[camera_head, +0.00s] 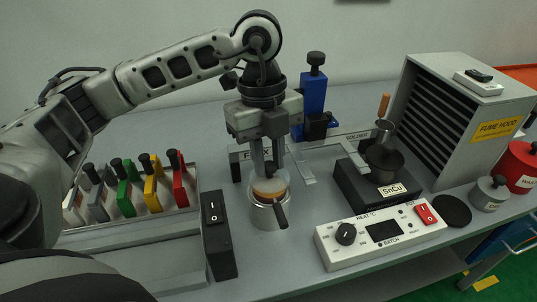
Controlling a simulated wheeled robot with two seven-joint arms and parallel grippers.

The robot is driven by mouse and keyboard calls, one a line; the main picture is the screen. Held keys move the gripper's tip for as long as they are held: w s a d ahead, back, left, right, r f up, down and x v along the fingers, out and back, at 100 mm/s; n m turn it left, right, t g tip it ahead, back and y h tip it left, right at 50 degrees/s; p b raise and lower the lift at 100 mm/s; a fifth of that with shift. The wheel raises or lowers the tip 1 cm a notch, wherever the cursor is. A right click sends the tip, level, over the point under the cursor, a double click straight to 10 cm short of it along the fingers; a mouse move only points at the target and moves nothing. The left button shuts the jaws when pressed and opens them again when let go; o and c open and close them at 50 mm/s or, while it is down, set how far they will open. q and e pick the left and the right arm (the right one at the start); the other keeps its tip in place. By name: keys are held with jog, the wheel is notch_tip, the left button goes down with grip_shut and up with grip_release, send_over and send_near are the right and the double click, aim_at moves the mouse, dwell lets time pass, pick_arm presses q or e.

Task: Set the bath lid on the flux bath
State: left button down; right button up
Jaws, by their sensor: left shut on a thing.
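The flux bath looks to be the small metal cup (268,213) at the middle of the bench, in front of a partly covered sign starting with "F". A dark handle (280,215) angles down across its front. My left gripper (269,167) points straight down over the cup, shut on the dark knob of what looks to be the bath lid (269,184), a pale round piece with an amber tint. The lid is at the cup's mouth; I cannot tell whether it rests on the rim. The fingers partly hide the knob. My right gripper is not in view.
A rack of coloured handles (152,185) and a black switch box (219,235) stand left. A white heater control box (380,235), SnCu solder pot (384,180), black disc (453,210), small grey pot (489,194) and fume hood (450,120) stand right. A blue device (314,95) stands behind.

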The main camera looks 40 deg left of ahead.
pick_arm(q)
jog(key=shift+f, duration=0.1)
dwell(0.5)
jog(key=shift+f+b, duration=0.3)
jog(key=c, duration=1.2)
grip_release()
jog(key=o, duration=0.6)
jog(key=shift+r+p, duration=2.95)
jog(key=shift+r, duration=0.65)
